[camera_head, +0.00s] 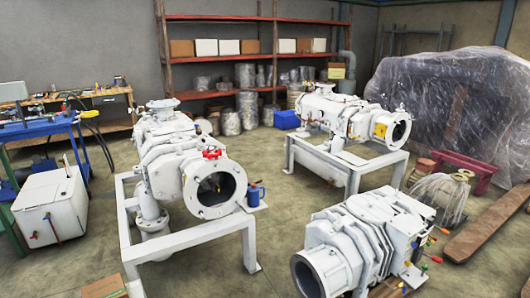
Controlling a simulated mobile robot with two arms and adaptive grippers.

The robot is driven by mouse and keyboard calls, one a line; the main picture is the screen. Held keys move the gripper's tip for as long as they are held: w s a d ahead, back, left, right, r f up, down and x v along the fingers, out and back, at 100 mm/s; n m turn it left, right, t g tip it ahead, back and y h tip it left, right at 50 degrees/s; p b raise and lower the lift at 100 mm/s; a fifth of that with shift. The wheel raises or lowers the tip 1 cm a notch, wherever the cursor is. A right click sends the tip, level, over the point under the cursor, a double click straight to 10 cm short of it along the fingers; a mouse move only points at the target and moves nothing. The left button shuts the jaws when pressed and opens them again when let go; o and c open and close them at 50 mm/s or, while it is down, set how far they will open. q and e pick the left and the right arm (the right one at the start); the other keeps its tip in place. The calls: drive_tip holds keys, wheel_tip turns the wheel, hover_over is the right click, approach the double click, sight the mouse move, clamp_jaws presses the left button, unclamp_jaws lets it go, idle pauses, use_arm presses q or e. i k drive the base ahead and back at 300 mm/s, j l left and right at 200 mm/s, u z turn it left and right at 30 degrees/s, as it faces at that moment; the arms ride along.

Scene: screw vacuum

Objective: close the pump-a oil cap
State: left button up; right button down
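Three white pumps show, and I cannot tell which one is pump-a. One pump (170,165) stands on a white frame at centre left, its round open flange facing me. A small red part (213,153) sits on top near that flange; I cannot tell whether it is a cap or a valve handle. A second pump (335,112) stands on a frame at the back right. A third pump (365,232) sits low at the front right, with small coloured parts on its right side. No oil cap can be made out for certain. Neither gripper is in view.
A blue can (254,192) stands at the left pump's frame. A white tank (52,207) and blue cart (45,130) are at left. Wooden beams (490,228) and a plastic-wrapped load (450,105) are at right. Concrete floor (285,215) is clear between the pumps.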

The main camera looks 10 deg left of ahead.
sight(202, 141)
drive_tip(key=i+u, duration=0.8)
drive_tip(key=i, duration=0.2)
drive_tip(key=i+l, duration=0.1)
drive_tip(key=l, duration=0.15)
drive_tip(key=i+l, duration=0.1)
drive_tip(key=l, duration=0.1)
